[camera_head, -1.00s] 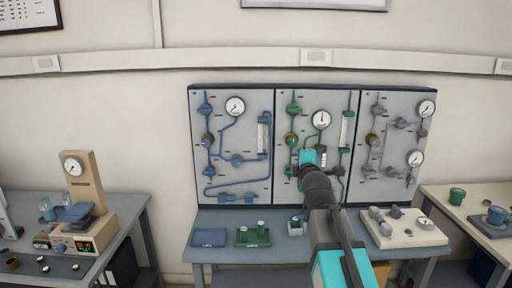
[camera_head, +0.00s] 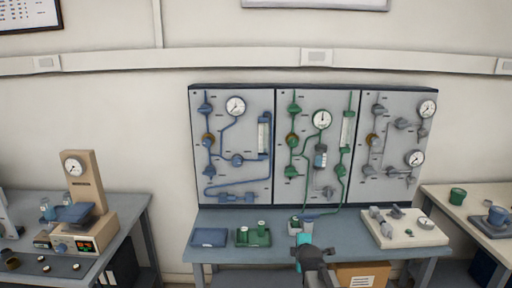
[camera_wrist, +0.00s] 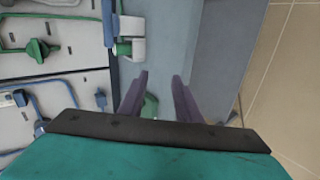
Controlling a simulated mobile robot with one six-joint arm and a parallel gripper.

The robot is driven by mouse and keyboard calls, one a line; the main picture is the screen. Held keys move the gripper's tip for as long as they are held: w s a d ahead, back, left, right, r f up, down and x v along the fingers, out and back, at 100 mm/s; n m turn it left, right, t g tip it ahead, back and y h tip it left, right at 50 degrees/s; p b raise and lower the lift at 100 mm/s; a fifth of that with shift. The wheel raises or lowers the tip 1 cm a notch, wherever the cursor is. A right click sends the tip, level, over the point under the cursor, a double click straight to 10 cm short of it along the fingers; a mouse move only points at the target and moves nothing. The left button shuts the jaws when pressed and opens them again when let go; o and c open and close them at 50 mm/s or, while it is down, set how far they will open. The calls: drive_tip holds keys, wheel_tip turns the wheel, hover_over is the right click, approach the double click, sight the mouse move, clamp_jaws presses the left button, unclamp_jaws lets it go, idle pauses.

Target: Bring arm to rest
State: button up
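My gripper (camera_head: 304,240) is low in the head view, in front of the bench under the middle panel. Its teal wrist part and dark arm reach up from the bottom edge. In the wrist view its two dark fingers (camera_wrist: 158,88) stand apart, with no object visibly held between them. A green round part (camera_wrist: 150,106) shows behind the fingers, and I cannot tell its distance from them. In the head view the fingertips are too small to make out.
The panel board (camera_head: 235,185) stands behind. A cardboard box (camera_head: 360,276) is under the bench. Side benches stand left (camera_head: 125,210) and right (camera_head: 440,197).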

drive_tip(key=s+f+m+g, duration=0.35)
drive_tip(key=s+f, duration=0.85)
drive_tip(key=f, duration=0.4)
drive_tip(key=s+f+m+g, duration=0.2)
drive_tip(key=s+f+g, duration=0.3)
drive_tip(key=s+f, duration=0.9)
drive_tip(key=s+f+m+g, duration=0.3)
drive_tip(key=s+m, duration=0.3)
drive_tip(key=s, duration=0.6)
drive_tip(key=s+f+m+g, duration=0.4)
drive_tip(key=s+m, duration=0.1)
drive_tip(key=s, duration=0.8)
drive_tip(key=shift+s+d+f+m+g, duration=0.15)
drive_tip(key=shift+m+g, duration=0.2)
drive_tip(key=shift+o, duration=0.2)
